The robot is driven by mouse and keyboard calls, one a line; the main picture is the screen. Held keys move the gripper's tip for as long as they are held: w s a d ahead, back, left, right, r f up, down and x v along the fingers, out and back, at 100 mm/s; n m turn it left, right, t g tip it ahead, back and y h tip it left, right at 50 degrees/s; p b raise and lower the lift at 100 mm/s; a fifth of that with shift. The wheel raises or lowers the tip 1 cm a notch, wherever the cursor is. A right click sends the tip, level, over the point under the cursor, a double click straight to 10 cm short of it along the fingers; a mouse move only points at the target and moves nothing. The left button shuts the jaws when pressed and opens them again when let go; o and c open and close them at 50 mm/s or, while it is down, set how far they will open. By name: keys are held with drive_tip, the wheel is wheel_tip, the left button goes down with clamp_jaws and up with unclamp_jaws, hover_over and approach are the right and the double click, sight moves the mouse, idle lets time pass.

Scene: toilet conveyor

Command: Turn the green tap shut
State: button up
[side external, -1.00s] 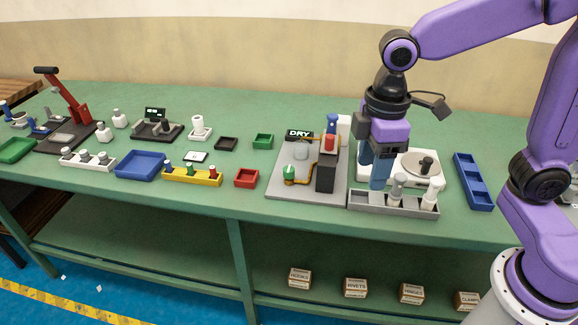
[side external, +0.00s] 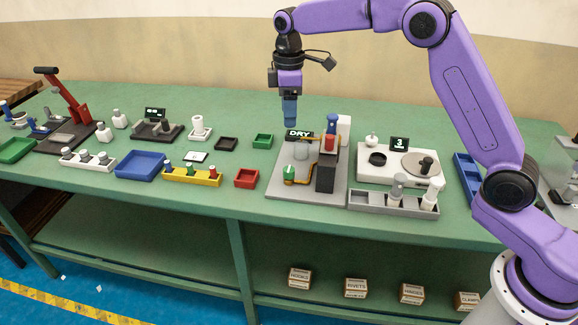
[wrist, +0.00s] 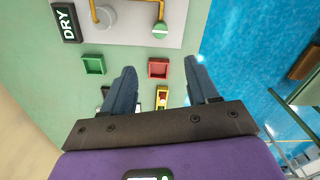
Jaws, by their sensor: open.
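The green tap (side external: 289,170) sits on a yellow pipe near the front left of a grey base plate (side external: 272,187). In the wrist view the tap (wrist: 160,30) is at the top, a round green knob with a pale bar across it. A sign reading DRY (side external: 299,134) stands at the plate's back. My gripper (side external: 290,122) is above the back of the plate, pointing down, apart from the tap. In the wrist view my gripper (wrist: 163,80) has its two blue fingers spread wide with nothing between them.
A dark block with a red top (side external: 328,170) stands right of the tap. A red tray (side external: 246,178) and a green tray (side external: 263,141) lie to the left. A white unit with a turntable (side external: 400,168) and a grey rack (side external: 368,200) are to the right.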

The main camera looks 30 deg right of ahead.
sight(289, 169)
wheel_tip(289, 169, down, 17)
drive_tip(key=shift+f, duration=0.1)
idle(0.5)
drive_tip(key=c, duration=1)
